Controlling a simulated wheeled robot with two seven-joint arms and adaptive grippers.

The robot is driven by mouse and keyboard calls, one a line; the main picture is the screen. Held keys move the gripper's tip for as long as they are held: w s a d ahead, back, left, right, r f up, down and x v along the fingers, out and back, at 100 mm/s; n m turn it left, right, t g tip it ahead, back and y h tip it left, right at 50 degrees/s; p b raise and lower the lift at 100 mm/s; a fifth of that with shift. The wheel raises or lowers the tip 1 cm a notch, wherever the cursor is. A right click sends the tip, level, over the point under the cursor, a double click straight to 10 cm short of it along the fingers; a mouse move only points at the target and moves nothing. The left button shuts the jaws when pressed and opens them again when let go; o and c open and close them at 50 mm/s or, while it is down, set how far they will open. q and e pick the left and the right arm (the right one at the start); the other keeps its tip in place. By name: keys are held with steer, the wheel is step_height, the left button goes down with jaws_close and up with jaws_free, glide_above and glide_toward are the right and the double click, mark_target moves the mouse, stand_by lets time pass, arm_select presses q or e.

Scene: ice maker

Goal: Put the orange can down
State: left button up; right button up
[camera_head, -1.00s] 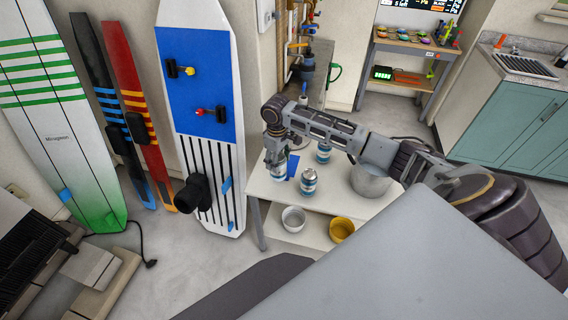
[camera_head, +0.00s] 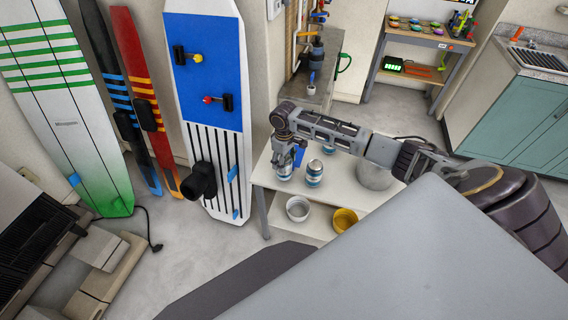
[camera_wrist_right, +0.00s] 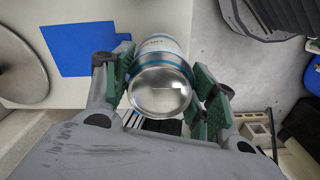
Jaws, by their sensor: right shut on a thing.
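My right gripper (camera_head: 287,155) hangs over the left part of the white table (camera_head: 268,180). It is shut on a can with a silver end and a blue and white side (camera_wrist_right: 160,92); no orange shows on it. The held can also appears below the gripper in the head view (camera_head: 284,173); whether it touches the table is unclear. The right wrist view shows green finger pads (camera_wrist_right: 165,75) on both sides of the can. A blue square (camera_wrist_right: 85,48) lies on the table near it. My left gripper is not in view.
A second blue and white can (camera_head: 315,173) stands just right of the held one. Another can (camera_head: 328,149) is partly hidden behind my arm. A grey pot (camera_head: 374,174) stands farther right. A white bowl (camera_head: 298,208) and yellow bowl (camera_head: 345,220) sit on the lower shelf.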

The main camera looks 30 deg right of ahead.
steer(key=shift+f, duration=0.85)
steer(key=shift+f, duration=0.1)
steer(key=o, duration=0.9)
steer(key=shift+c, duration=0.2)
step_height(320, 180, up, 12)
steer(key=shift+r, duration=0.1)
